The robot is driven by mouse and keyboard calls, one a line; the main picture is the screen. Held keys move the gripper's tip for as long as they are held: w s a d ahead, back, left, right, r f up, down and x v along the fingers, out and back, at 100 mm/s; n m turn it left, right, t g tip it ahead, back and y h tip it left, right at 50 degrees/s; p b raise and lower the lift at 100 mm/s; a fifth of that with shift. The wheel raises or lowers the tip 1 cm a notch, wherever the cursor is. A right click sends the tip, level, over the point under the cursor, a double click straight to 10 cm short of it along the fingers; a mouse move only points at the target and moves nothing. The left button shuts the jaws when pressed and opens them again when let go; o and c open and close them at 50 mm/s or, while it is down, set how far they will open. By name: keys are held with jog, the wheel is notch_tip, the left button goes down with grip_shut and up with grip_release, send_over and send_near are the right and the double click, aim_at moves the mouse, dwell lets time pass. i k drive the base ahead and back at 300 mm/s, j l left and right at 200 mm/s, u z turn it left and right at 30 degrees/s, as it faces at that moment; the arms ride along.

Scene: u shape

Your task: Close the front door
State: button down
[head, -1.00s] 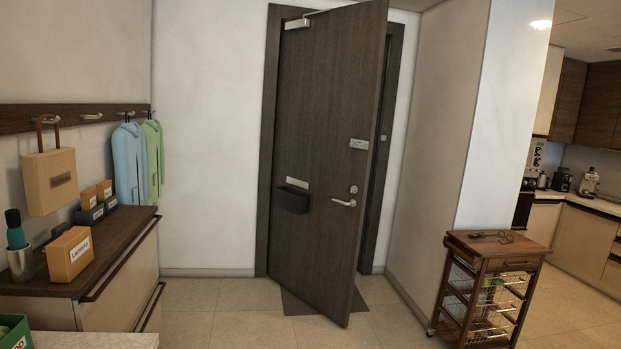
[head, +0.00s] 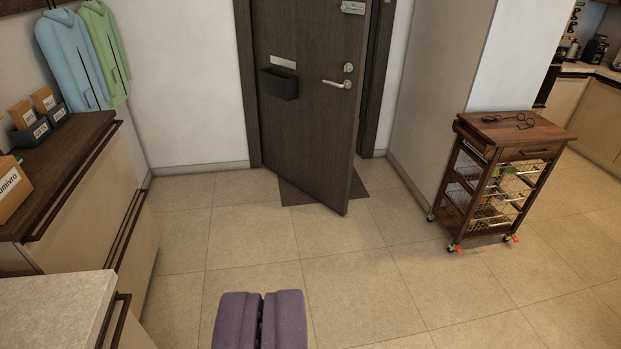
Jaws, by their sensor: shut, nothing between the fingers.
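The front door (head: 305,120) is dark brown wood and stands ajar, swung into the room, with its free edge on the right apart from the dark frame (head: 378,75). A silver lever handle (head: 337,84) sits near that edge with a lock above it. A black box (head: 279,84) is fixed to the door's face below a letter slot. My gripper (head: 261,300), with purple fingers, is at the bottom of the head view, well short of the door. It is shut and empty.
A wooden cart (head: 505,170) on wheels stands right of the door by the wall. A dark-topped cabinet (head: 70,170) and a pale counter (head: 50,305) line the left. A dark mat (head: 368,183) lies under the door. The tiled floor between is clear.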

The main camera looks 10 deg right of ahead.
aim_at(309, 125)
jog(key=i+z, duration=0.25)
jog(key=i, duration=2.8)
jog(key=i+l+u, duration=0.1)
jog(key=i, duration=0.8)
jog(key=i+l+u, duration=0.1)
jog(key=i+u, duration=0.15)
jog(key=i, duration=0.15)
jog(key=i+l+u, duration=0.25)
jog(key=i, duration=0.15)
jog(key=i+l+u, duration=0.15)
jog(key=i+u, duration=0.15)
jog(key=i, duration=0.05)
